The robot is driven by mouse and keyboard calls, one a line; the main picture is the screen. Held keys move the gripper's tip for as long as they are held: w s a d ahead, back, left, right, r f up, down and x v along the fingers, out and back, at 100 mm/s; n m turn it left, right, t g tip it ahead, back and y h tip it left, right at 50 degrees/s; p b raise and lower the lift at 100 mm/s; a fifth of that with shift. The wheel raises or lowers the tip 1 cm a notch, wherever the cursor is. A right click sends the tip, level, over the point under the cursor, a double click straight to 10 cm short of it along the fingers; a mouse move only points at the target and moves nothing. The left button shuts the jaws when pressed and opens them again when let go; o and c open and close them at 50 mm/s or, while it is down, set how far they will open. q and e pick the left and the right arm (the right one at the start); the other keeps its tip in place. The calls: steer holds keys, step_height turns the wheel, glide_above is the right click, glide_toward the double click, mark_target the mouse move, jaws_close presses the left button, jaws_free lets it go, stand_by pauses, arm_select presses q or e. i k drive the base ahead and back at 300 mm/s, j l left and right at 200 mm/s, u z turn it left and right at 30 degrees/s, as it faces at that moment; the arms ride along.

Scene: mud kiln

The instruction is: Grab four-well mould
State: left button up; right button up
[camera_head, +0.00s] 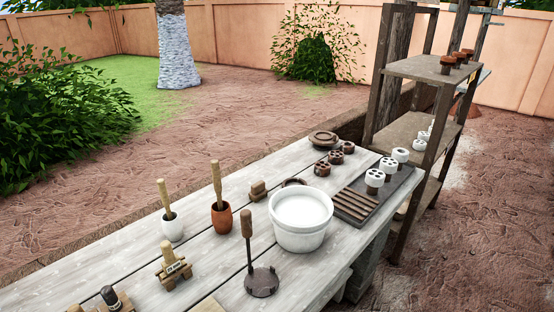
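Several small brown round pieces with holes in their tops stand on the wooden table, the nearest one (322,169) just behind the white tub. Several white round pieces with dark holes, such as this one (375,178), stand at a dark tray. A dark flat disc tool (262,282) with an upright wooden handle lies at the table's front. I cannot tell for certain which of these is the four-well mould, as the wells are too small to count. Neither of my grippers is in view.
The plank table (130,262) also bears a white tub (300,218), a dark slatted tray (356,204), a white mortar (172,228), an orange mortar (222,218) and small wooden blocks (173,270). A wooden shelf rack (410,130) stands behind the table's right end. Open dirt ground lies beyond.

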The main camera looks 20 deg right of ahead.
mark_target(322, 169)
steer(key=i+l+u, duration=0.15)
steer(key=l+u, duration=0.2)
steer(key=l, duration=0.9)
steer(key=l+u, duration=0.3)
steer(key=l, duration=0.95)
